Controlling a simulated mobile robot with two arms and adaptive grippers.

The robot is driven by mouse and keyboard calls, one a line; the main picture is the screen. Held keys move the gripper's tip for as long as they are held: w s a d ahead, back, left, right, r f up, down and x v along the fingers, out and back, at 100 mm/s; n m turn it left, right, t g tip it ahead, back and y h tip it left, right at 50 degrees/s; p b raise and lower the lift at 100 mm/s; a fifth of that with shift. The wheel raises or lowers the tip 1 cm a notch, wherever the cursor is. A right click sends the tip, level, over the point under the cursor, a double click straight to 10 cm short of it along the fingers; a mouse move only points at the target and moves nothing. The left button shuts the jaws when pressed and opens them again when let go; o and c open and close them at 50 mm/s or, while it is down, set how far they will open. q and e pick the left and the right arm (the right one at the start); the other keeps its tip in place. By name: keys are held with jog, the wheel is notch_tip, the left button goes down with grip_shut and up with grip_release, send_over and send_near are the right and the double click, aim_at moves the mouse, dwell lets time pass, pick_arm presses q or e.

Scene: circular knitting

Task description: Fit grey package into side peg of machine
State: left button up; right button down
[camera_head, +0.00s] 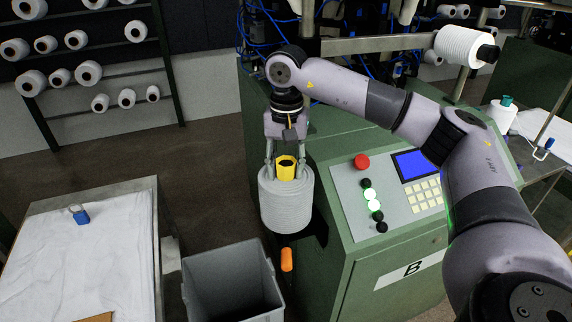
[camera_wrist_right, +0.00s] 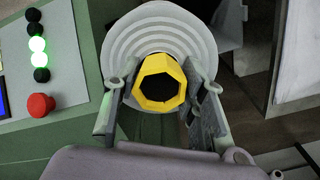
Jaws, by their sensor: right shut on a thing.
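The grey package (camera_head: 287,208) is a ribbed grey roll with a yellow core (camera_head: 286,168). It hangs upright beside the left side of the green machine (camera_head: 375,285). My right gripper (camera_head: 285,174) points down from above and is shut on the package around its yellow core. In the right wrist view the grey package (camera_wrist_right: 160,35) shows behind the fingers, and the yellow core (camera_wrist_right: 160,84) is between them with a dark hole. An orange peg-like part (camera_head: 287,260) shows just below the package. I cannot tell whether they touch. My left gripper is out of view.
A grey open bin (camera_head: 230,280) stands below and left of the package. A white-covered table (camera_head: 85,255) is at the left. The control panel (camera_head: 390,190) with a red button (camera_head: 361,161) is right of the package. A white roll (camera_head: 462,46) sits on the machine's upper right.

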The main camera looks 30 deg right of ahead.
jog(key=shift+f+b, duration=0.3)
jog(key=shift+f, duration=0.15)
jog(key=c, duration=0.9)
grip_release()
notch_tip(320, 180, up, 12)
jog(key=shift+d, duration=0.1)
